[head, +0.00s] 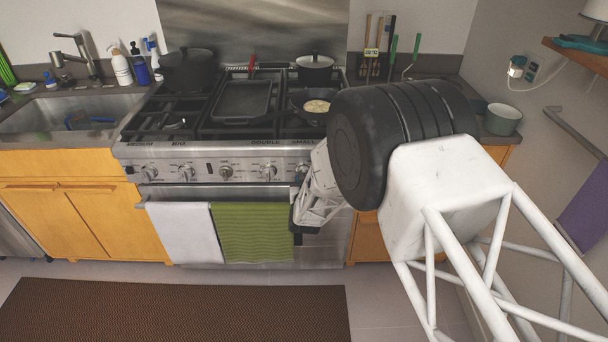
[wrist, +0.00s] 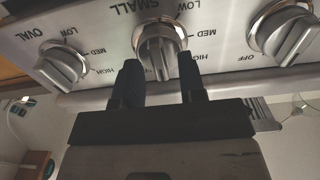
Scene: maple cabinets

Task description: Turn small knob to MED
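The small knob (wrist: 160,42) is a round silver dial with a raised grip bar, beside the inverted SMALL label in the wrist view. LOW, MED and HIGH are printed to its right there. Its grip bar runs roughly up and down in the picture; I cannot tell which mark it points to. My gripper (wrist: 160,77) is open, with one dark finger on each side of the knob's lower part. I cannot tell whether either finger touches it. In the head view my arm hides this knob, at the right end of the stove front (head: 215,151).
The OVAL knob (wrist: 62,65) and another knob (wrist: 285,35) flank the small knob. A white towel (head: 186,234) and a green towel (head: 252,232) hang from the oven handle below. A pan with food (head: 316,106) sits on the stovetop.

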